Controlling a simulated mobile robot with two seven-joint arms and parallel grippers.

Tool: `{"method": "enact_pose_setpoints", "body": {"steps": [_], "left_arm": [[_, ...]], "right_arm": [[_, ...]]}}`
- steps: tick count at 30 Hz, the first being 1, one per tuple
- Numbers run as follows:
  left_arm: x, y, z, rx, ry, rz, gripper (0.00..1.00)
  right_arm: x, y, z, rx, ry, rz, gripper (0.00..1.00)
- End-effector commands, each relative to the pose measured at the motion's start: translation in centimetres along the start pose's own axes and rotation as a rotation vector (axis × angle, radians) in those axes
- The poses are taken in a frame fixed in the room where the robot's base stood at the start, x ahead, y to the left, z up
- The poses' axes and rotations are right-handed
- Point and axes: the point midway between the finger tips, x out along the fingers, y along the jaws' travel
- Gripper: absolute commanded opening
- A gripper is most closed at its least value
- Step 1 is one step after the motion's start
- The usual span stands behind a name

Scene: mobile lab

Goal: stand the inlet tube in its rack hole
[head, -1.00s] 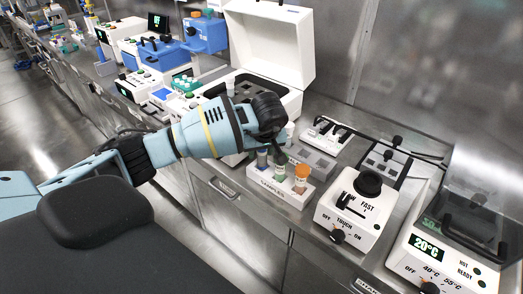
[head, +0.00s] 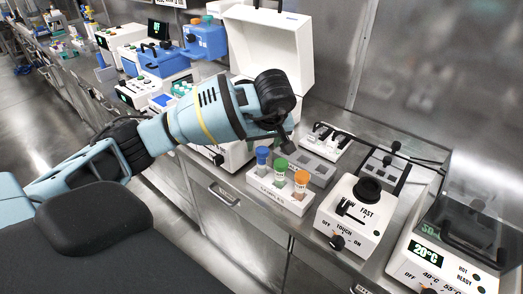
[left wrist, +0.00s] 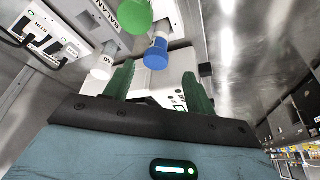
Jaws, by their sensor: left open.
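A white rack (head: 282,199) on the bench holds three capped tubes: blue-capped (head: 262,155), green-capped (head: 281,167) and orange-capped (head: 301,180). I cannot tell which is the inlet tube. My left gripper (head: 287,146) is just behind the rack, open and empty. In the left wrist view, its green fingers (left wrist: 160,88) are apart, with the blue cap (left wrist: 156,54) ahead of them and the green cap (left wrist: 136,16) above. My right gripper is not in view.
A mixer (head: 355,217) and a heater with a 20°C display (head: 428,253) stand to the right. An open-lidded white machine (head: 268,52) is behind my gripper.

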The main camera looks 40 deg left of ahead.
Motion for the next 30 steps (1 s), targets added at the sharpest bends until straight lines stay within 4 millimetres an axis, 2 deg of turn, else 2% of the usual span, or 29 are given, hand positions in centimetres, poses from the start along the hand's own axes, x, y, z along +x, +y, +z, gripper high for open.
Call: {"method": "enact_pose_setpoints", "body": {"steps": [3,9,30], "left_arm": [[-1.7,0.1,-0.1,-0.001,0.001,0.003,0.55],[-2.8,0.0,-0.1,0.000,0.002,0.001,0.55],[-2.9,0.0,-0.1,-0.001,0.001,0.002,0.55]], "right_arm": [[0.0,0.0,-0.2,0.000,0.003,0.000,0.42],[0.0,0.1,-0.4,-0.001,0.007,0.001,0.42],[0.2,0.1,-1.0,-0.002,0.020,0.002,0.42]]}}
